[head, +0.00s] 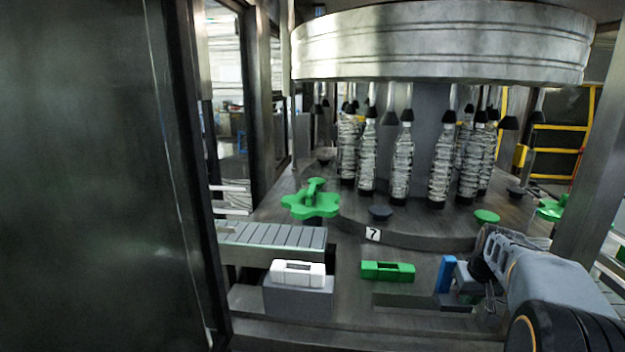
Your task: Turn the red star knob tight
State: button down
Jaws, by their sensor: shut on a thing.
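My gripper (482,281) is at the right, at the end of my arm, beside an upright blue piece (446,273) and a grey-blue block. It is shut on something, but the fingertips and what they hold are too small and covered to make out. No red star knob shows in this view; my gripper and wrist cover the area just right of the blue piece. I cannot tell whether my gripper touches the blue piece.
A green star wheel (311,204) stands at the left, near a slatted conveyor (270,236). A white handled piece (297,273) sits on a grey block, and a green one (387,271) lies right of it. Bottles hang under the big drum (440,45). A dark door (80,180) fills the left.

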jog(key=shift+s+a+f, duration=0.2)
jog(key=shift+a+f, duration=0.25)
jog(key=shift+f, duration=0.1)
notch_tip(320, 180, up, 6)
jog(key=p, duration=0.4)
jog(key=shift+d+r, duration=0.2)
jog(key=shift+r, duration=0.05)
jog(key=shift+w+r+p, duration=0.1)
jog(key=shift+p, duration=0.2)
jog(key=f+b, duration=0.1)
jog(key=f, duration=0.1)
jog(key=d+f+b, duration=0.1)
jog(key=f, duration=0.1)
jog(key=d+f+b, duration=0.1)
jog(key=f+b, duration=0.1)
jog(key=shift+d, duration=0.15)
jog(key=shift+f, duration=0.15)
